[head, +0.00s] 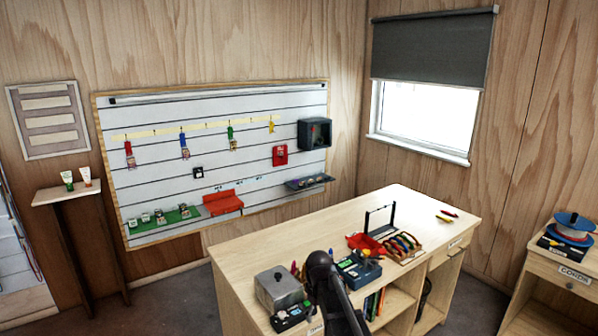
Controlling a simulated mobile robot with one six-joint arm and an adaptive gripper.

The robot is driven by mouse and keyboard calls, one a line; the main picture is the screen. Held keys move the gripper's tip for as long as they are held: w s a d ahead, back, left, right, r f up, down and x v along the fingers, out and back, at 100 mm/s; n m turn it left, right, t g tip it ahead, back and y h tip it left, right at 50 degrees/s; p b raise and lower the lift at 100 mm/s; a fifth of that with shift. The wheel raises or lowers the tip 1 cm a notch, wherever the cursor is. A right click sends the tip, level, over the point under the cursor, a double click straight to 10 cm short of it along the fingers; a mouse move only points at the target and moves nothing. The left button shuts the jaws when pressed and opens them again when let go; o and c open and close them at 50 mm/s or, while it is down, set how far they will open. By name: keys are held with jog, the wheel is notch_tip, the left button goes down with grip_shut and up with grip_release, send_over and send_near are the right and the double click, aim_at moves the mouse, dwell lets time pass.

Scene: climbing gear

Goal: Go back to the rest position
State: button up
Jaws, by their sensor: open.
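A dark, rounded part of my own arm rises at the bottom centre of the head view, in front of the wooden desk (440,208). Its upper end overlaps the desk's near edge in the picture. My gripper's fingers do not show, so I cannot see where they are or whether they hold anything.
The desk bears a grey metal box (279,288), a blue-grey device (358,270), a red tray (366,245) and a rack of coloured gear (403,246). A slatted wall board (230,103) holds hanging gear. A cabinet with a blue spool (574,222) stands right.

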jog(key=s+d+f+m+b, duration=0.2)
jog(key=s+d, duration=0.3)
jog(key=s, duration=0.3)
jog(key=s+d+f+m+b, duration=0.3)
jog(key=s+d+m, duration=0.2)
jog(key=s, duration=0.3)
jog(key=shift+s+d+f+m, duration=0.3)
jog(key=shift+d, duration=0.45)
